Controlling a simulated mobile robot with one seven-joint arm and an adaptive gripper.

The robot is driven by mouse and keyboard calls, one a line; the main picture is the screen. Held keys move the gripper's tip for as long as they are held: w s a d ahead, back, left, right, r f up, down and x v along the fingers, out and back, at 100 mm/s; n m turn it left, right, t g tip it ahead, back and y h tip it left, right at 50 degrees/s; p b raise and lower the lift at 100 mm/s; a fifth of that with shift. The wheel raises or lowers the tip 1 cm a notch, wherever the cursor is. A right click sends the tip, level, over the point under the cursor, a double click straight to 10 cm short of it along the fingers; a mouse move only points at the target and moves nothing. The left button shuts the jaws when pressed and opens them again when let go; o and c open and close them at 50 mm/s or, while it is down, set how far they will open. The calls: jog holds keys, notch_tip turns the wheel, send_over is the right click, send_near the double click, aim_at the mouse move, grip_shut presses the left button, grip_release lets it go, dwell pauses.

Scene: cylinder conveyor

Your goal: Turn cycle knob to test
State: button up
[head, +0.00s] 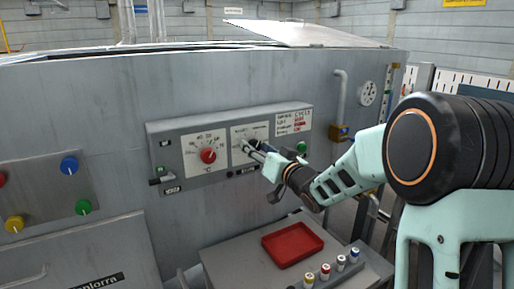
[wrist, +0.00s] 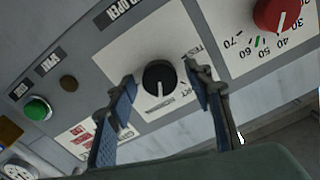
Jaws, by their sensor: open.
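The cycle knob (wrist: 159,77) is a round black knob on a white plate (wrist: 125,42) in the wrist view. Its white pointer line faces the bottom of the picture, toward a small label. The word TEST stands at the right of the plate, partly behind a finger. My gripper (wrist: 160,73) is open, one blue-grey finger on each side of the knob. Small gaps show between fingers and knob; contact is not clear. In the head view my gripper (head: 257,152) is at the panel's right dial plate and mostly hides the knob.
A red knob (head: 208,156) on a temperature dial sits left of my gripper, a green button (head: 301,147) to its right. Below are a red tray (head: 293,244) on a grey shelf and several small colored-cap bottles (head: 325,272). A brass-colored valve (head: 340,132) is at right.

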jog(key=c, duration=1.2)
jog(key=shift+o, duration=0.2)
jog(key=shift+f, duration=0.1)
jog(key=shift+b, duration=0.35)
